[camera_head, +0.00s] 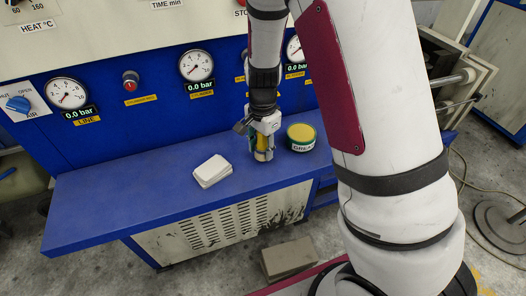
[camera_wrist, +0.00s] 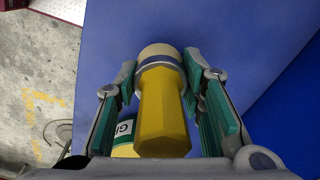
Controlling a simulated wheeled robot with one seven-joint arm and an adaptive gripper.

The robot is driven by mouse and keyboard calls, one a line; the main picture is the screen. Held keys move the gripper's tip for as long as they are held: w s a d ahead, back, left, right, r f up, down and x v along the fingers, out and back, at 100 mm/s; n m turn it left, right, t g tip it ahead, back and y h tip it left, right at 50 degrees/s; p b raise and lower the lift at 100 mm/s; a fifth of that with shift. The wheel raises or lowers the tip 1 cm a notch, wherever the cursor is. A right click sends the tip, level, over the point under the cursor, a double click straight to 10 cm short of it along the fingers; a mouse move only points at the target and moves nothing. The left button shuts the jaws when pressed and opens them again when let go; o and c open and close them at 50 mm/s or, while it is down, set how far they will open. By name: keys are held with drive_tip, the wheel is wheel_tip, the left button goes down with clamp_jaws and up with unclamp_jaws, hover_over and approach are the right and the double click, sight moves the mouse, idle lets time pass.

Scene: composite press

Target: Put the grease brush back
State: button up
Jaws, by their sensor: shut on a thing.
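The grease brush has a yellow faceted handle (camera_wrist: 163,112) and a pale cream end with a grey band (camera_wrist: 160,56). My gripper (camera_head: 262,146) is shut on it above the blue bench, and in the wrist view both green-padded fingers (camera_wrist: 164,85) flank the brush. In the head view only a little yellow of the brush (camera_head: 260,155) shows between the fingers. The brush looks roughly upright, pale end down; I cannot tell if it touches the bench. The green grease can (camera_head: 301,139) with a yellow top stands just right of my gripper; the wrist view shows part of it (camera_wrist: 125,133).
A stack of white pads (camera_head: 212,171) lies on the blue bench (camera_head: 110,205) left of my gripper. The press panel with gauges (camera_head: 196,66) rises behind. The bench's left part is clear. A box (camera_head: 288,259) sits on the floor in front.

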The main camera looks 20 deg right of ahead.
drive_tip(key=shift+f, duration=1.05)
drive_tip(key=o, duration=1.2)
wheel_tip(320, 180, up, 11)
drive_tip(key=shift+s+r, duration=0.1)
drive_tip(key=shift+r, duration=0.05)
drive_tip(key=shift+s+r+b, duration=0.15)
drive_tip(key=shift+r+b, duration=0.15)
drive_tip(key=shift+r, duration=0.4)
drive_tip(key=s+r+n+t, duration=0.1)
drive_tip(key=s+r+n, duration=0.3)
drive_tip(key=s+r, duration=0.1)
drive_tip(key=s+r+n+t, duration=0.2)
drive_tip(key=s+r+n, duration=0.3)
drive_tip(key=s, duration=0.3)
drive_tip(key=s+r+n+t, duration=0.2)
drive_tip(key=s+r+n, duration=0.2)
drive_tip(key=s+r, duration=0.3)
drive_tip(key=shift+s+d+n, duration=0.15)
drive_tip(key=shift+s+n, duration=0.1)
drive_tip(key=shift+n, duration=0.05)
